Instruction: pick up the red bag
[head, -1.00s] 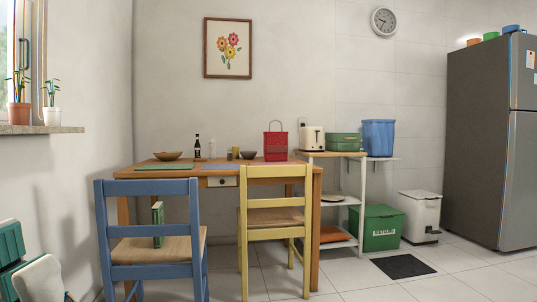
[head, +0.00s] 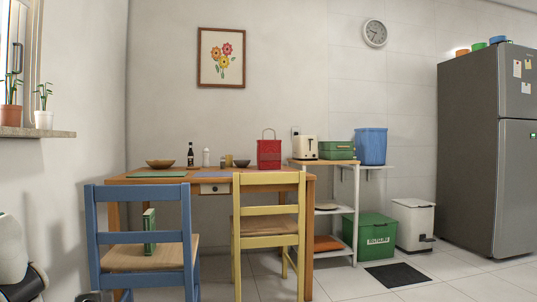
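The red bag (head: 269,154) stands upright at the right end of the wooden table, with its thin handle loop raised. Nothing touches it from above. White and dark parts of my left arm show at the lower left edge, far from the bag. A small grey piece, possibly also mine, shows at the bottom edge by the blue chair. No fingers of my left gripper are visible. My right gripper is out of view.
A blue chair (head: 143,190) holding a green book (head: 150,233) and a yellow chair (head: 269,181) stand before the table (head: 117,178). Bowls, a dark bottle (head: 190,155) and shakers stand on the table. A shelf with a toaster (head: 305,147) is to its right. Floor at right is mostly clear.

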